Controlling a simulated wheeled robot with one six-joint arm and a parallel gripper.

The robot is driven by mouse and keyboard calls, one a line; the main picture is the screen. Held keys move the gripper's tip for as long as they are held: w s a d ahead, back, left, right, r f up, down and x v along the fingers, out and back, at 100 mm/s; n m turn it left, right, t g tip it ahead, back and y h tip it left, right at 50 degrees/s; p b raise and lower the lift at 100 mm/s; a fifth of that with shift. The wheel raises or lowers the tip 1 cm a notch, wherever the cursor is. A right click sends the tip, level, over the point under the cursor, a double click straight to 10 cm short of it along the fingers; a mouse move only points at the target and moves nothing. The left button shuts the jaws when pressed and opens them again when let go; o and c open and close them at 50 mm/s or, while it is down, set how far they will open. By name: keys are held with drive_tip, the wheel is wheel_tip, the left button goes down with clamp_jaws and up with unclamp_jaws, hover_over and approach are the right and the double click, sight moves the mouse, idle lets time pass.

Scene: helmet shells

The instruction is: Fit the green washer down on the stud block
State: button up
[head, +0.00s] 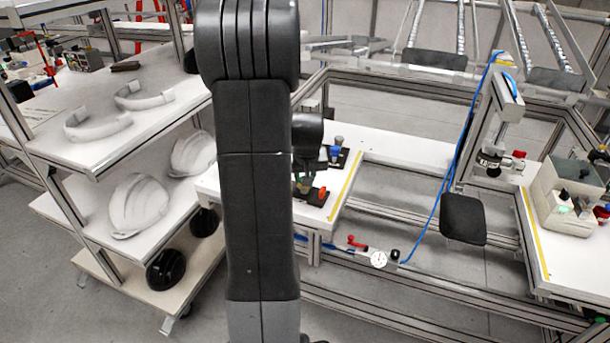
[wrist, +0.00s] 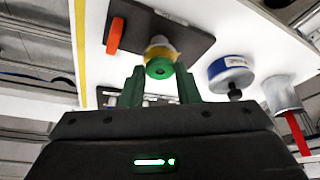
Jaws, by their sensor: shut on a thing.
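Directly behind the washer is a yellow and whitish round part (wrist: 160,50) on a dark plate (wrist: 185,40), which looks like the stud block. I cannot tell whether the washer touches it. An orange upright piece (wrist: 115,36) is at the plate's left end. In the head view my gripper (head: 304,186) is over the dark plate (head: 314,198); the washer is not clear there.
A blue and white round part (wrist: 230,72) and a grey cylinder (wrist: 282,93) stand right of the plate in the wrist view. The white bench (head: 349,172) has a yellow edge strip. A shelf rack with white helmet shells (head: 138,205) stands left.

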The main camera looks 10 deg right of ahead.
drive_tip(key=shift+f+b, duration=0.55)
drive_tip(key=shift+f, duration=0.15)
drive_tip(key=o, duration=1)
drive_tip(key=shift+r, duration=0.1)
drive_tip(key=v, duration=1.3)
drive_tip(key=shift+r, duration=0.35)
drive_tip(key=x, duration=1.4)
drive_tip(key=shift+s, duration=0.15)
drive_tip(key=shift+r+p, duration=0.3)
drive_tip(key=shift+a, duration=0.1)
